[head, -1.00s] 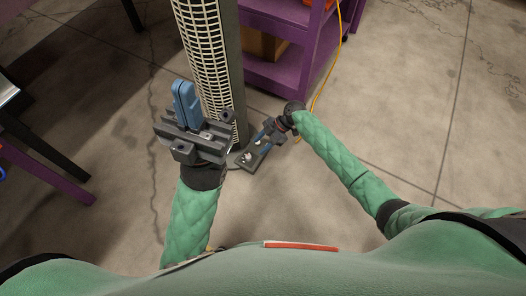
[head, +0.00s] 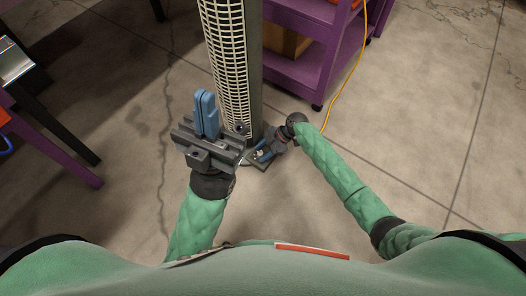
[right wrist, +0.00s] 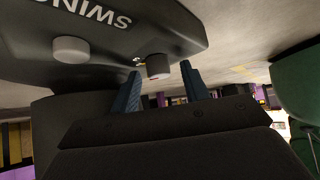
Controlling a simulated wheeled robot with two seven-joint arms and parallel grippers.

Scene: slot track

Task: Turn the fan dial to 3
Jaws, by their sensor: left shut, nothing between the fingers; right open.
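The tall tower fan (head: 233,60) stands upright on the floor with a dark base. In the right wrist view the base (right wrist: 110,20) appears upside down with "SWING" lettering and two grey dials. One dial (right wrist: 158,66) sits between the tips of my open right gripper (right wrist: 160,85), with gaps visible beside it. The other dial (right wrist: 70,48) is to the left, outside the fingers. I cannot read a dial setting. In the head view my right gripper (head: 262,152) is over the fan base. My left gripper (head: 206,113) is shut and empty, raised left of the fan.
A purple shelf unit (head: 300,70) stands behind and right of the fan. A yellow cable (head: 352,75) runs down beside it. Purple and black furniture (head: 50,135) is at the left. The concrete floor (head: 430,120) at the right is clear.

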